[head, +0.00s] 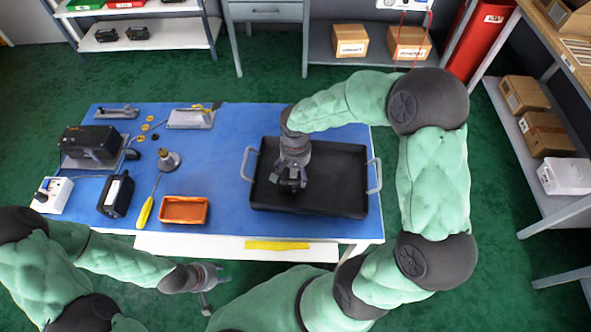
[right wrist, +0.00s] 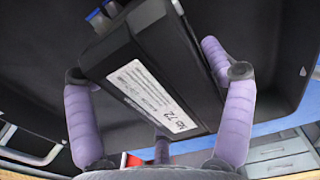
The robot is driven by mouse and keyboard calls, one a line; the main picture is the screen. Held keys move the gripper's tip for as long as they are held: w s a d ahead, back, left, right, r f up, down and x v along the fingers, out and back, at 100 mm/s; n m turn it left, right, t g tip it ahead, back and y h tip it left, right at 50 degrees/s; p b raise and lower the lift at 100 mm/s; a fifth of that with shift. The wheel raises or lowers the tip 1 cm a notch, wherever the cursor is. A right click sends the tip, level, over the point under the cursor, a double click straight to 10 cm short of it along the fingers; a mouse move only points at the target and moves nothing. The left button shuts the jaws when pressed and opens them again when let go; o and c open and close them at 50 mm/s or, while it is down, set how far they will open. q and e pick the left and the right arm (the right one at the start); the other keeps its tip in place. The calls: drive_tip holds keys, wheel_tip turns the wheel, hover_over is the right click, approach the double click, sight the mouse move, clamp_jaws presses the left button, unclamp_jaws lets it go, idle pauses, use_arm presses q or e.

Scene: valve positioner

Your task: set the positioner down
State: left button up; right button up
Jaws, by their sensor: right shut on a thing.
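The positioner (right wrist: 155,75) is a black box with a white label reading "No 72", seen close up in the right wrist view. My right gripper (head: 290,184) is shut on it, with purple fingers on either side of the box. In the head view this gripper points down over the left part of a black tray (head: 335,190) with grey handles, and mostly hides the positioner. I cannot tell whether the positioner touches the tray floor. My left gripper (head: 207,285) hangs in front of the table's near edge, apart from everything; its finger opening is unclear.
The blue-topped table (head: 228,150) also holds an orange tray (head: 184,210), a yellow-handled screwdriver (head: 145,211), a black labelled unit (head: 116,194), a larger black device (head: 90,144) and a white socket box (head: 54,194). The tray's right half is clear.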

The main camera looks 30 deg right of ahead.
drive_tip(key=shift+f, duration=0.15)
drive_tip(key=o, duration=1.6)
drive_tip(key=shift+r, duration=0.45)
wheel_tip(320, 180, up, 12)
drive_tip(key=p, duration=0.3)
drive_tip(key=shift+f+p, duration=0.25)
drive_tip(key=shift+p, duration=0.15)
